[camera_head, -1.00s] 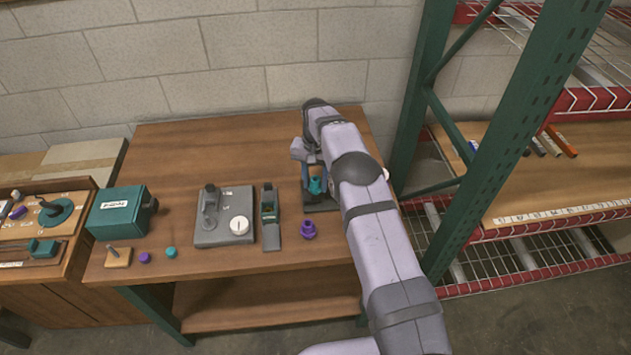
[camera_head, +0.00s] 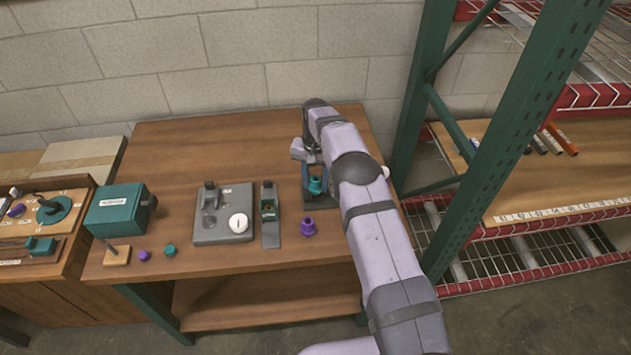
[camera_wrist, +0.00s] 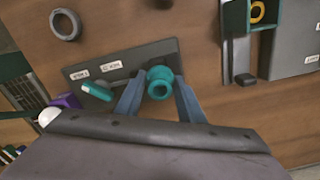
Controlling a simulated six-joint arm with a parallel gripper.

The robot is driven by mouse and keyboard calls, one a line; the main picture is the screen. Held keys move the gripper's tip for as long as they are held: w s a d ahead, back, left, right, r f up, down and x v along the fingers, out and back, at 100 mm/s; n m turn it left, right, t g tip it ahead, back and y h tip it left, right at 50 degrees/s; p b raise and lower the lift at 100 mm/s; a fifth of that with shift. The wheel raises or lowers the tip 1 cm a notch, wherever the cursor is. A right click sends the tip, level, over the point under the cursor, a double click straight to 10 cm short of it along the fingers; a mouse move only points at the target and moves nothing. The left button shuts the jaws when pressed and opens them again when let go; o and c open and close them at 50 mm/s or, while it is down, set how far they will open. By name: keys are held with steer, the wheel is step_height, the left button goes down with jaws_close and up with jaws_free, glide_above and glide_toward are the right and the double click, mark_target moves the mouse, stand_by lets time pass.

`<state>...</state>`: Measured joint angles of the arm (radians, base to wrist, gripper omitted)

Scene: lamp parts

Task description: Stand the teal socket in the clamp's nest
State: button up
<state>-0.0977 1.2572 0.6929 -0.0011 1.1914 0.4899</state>
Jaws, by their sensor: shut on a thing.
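The teal socket (camera_wrist: 160,83) is a short, ringed piece with an open end facing the wrist camera. My gripper (camera_wrist: 160,92) is shut on it, with one blue finger on each side. The socket also shows in the head view (camera_head: 316,186), beside my arm. The nest is hidden under the socket and fingers. I cannot tell whether the socket touches the plate or is seated.
A purple socket (camera_head: 308,228) stands in front of the plate. A grey ring (camera_wrist: 65,24) lies nearby. To the left are a narrow tool (camera_head: 271,232), a grey fixture (camera_head: 235,200) and a teal box (camera_head: 118,211). A green rack post (camera_head: 415,100) rises at right.

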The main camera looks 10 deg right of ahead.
steer(key=shift+f+b, duration=0.5)
stand_by(0.9)
steer(key=o, duration=1.2)
steer(key=shift+r, duration=0.15)
step_height(320, 180, up, 7)
steer(key=shift+f+b, duration=0.1)
steer(key=shift+b, duration=1.05)
